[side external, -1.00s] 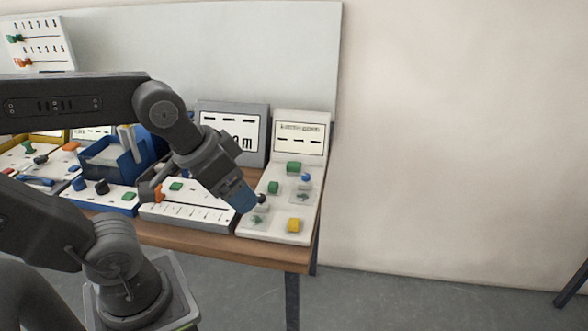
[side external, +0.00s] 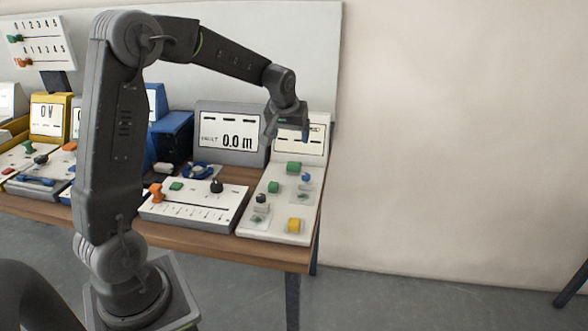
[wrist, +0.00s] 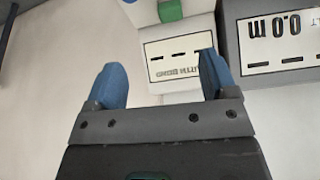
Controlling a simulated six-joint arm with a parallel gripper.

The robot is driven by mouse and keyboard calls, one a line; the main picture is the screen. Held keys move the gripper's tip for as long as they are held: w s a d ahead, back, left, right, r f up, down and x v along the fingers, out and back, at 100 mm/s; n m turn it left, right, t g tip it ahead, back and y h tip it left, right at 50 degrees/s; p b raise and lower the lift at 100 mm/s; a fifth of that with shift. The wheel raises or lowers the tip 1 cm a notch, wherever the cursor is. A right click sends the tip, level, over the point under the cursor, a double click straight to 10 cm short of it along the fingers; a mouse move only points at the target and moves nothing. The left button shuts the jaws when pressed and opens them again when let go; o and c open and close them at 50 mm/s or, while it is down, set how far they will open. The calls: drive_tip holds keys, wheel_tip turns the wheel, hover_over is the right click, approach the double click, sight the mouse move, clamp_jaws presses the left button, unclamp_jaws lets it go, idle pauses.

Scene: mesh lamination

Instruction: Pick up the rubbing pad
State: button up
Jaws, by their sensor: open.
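My gripper (side external: 288,130) is open with blue fingertips, raised in front of the small display at the back of the right white panel (side external: 257,224). In the wrist view my gripper (wrist: 162,78) has nothing between its fingers. The panel carries a green block (side external: 294,167), a blue-topped knob (side external: 305,178), a dark-topped knob (side external: 262,198) and a yellow block (side external: 294,225). I cannot tell for sure which of these is the rubbing pad. The green block also shows at the top edge of the wrist view (wrist: 170,9), beyond the fingertips.
A grey display box (side external: 230,123) stands left of my gripper. In front of it lies a white slider panel (side external: 190,212) with an orange and a black knob. A blue bin (side external: 176,135) and other panels fill the left. The wall right of the table is clear.

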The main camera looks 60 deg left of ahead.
sight(294, 163)
drive_tip(key=shift+n, duration=0.5)
drive_tip(key=a+x, duration=0.1)
drive_tip(key=x, duration=0.3)
drive_tip(key=a+x, duration=0.1)
drive_tip(key=x, duration=0.3)
drive_tip(key=a+r+x, duration=0.1)
drive_tip(key=x, duration=0.3)
drive_tip(key=shift+w+f, duration=0.15)
drive_tip(key=shift+f, duration=0.2)
drive_tip(key=shift+w+x, duration=0.15)
drive_tip(key=shift+x, duration=1.25)
drive_tip(key=shift+w+x, duration=0.15)
drive_tip(key=shift+x, duration=1.3)
drive_tip(key=shift+r, duration=0.1)
drive_tip(key=shift+c, duration=0.3)
drive_tip(key=c, duration=1)
drive_tip(key=shift+o, duration=0.2)
drive_tip(key=shift+r, duration=0.1)
wheel_tip(294, 163, up, 4)
drive_tip(key=shift+r, duration=0.2)
drive_tip(key=s+a+r, duration=0.6)
drive_tip(key=s, duration=0.3)
drive_tip(key=shift+s+a+r, duration=0.25)
drive_tip(key=shift+s, duration=0.1)
